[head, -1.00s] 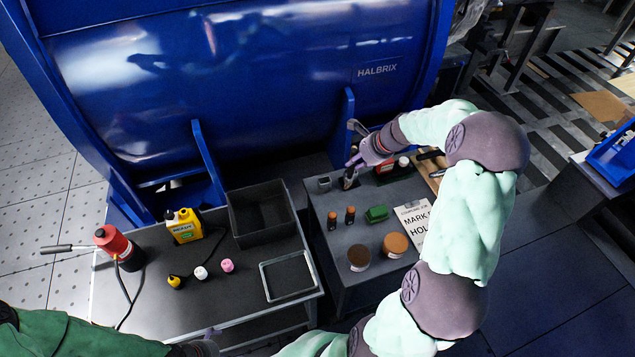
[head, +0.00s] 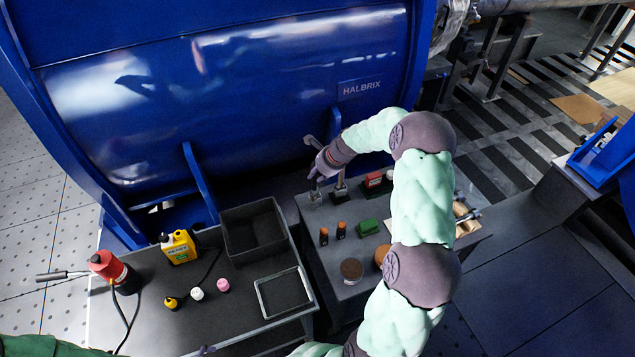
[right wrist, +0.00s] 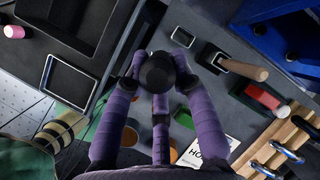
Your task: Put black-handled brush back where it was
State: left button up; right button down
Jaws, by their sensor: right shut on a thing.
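The black-handled brush shows in the right wrist view as a round black handle end (right wrist: 157,73). My right gripper (right wrist: 160,85) is shut on it with its purple fingers. In the head view my right gripper (head: 317,172) is just above a small grey square holder (head: 314,199) at the back of the right-hand cart. The holder's rim also shows in the right wrist view (right wrist: 182,36), close beside the handle end. The brush's lower part is hidden, so I cannot tell whether it enters the holder. My left gripper (head: 206,350) barely shows at the bottom edge.
A wooden handle (right wrist: 243,68) stands in a black holder beside the grey one. A red block (head: 373,180), a green block (head: 367,227), two orange-topped bottles and round tins share the cart. An empty dark bin (head: 252,252) stands to the left. The blue motor housing rises close behind.

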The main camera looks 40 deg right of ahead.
jog(key=w+d+f+b, duration=0.3)
jog(key=w+d+f, duration=0.1)
jog(key=f, duration=0.5)
jog(key=shift+w+f, duration=0.2)
jog(key=shift+w, duration=0.1)
jog(key=shift+b, duration=0.3)
jog(key=shift+f, duration=0.65)
jog(key=c, duration=1)
grip_release()
jog(key=shift+c, duration=0.2)
jog(key=shift+r, duration=0.15)
